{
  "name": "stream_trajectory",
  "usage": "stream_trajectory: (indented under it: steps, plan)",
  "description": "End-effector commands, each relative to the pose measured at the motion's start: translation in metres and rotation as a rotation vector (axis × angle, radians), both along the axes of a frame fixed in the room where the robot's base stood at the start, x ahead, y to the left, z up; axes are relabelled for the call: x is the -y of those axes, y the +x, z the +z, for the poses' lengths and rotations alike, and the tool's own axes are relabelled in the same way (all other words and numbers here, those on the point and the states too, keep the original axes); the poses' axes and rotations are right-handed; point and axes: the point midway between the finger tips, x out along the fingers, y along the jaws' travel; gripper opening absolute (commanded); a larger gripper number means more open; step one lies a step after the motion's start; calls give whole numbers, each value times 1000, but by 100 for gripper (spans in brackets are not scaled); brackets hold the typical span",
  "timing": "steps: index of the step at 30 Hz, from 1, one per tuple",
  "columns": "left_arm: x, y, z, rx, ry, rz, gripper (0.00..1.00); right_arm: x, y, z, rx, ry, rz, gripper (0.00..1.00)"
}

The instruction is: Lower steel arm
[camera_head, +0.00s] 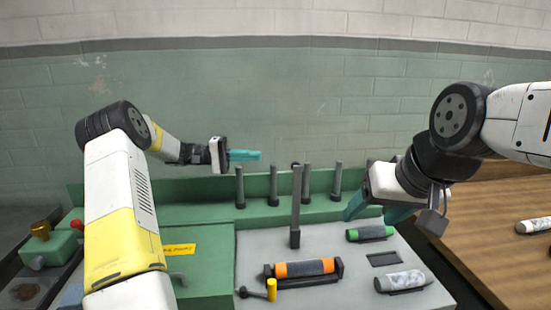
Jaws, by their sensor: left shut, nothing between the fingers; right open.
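A tall grey steel arm (297,195) stands upright on the grey top of the machine, in front of a row of shorter dark posts (273,188). I take it to be the task's steel arm. My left gripper (258,155) is shut and empty, raised up and left of the arm, pointing right and apart from it. My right gripper (374,210) is open, right of the arm and above the machine's top. Its teal fingers point down and left, with a gap between them and the arm. Nothing shows between them.
An orange and dark roller (305,268) lies in a cradle before the arm, beside a yellow-handled crank (272,290). A green-banded roller (370,233) and a pale roller (404,281) lie to the right. A wooden table (495,200) holds another pale roller (534,225).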

Motion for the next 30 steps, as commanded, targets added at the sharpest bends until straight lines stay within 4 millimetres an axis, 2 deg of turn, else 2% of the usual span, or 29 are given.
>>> stream_trajectory:
  steps: [13,21,30]
  plan:
    - [93,-1,0,-1,4,-6,0,0,0,0,0,0,0,65]
    - [99,-33,0,-2,5,-2,0,0,0,0,0,0,0,65]
    - [101,-39,-1,-1,4,-1,0,0,0,0,0,0,0,65]
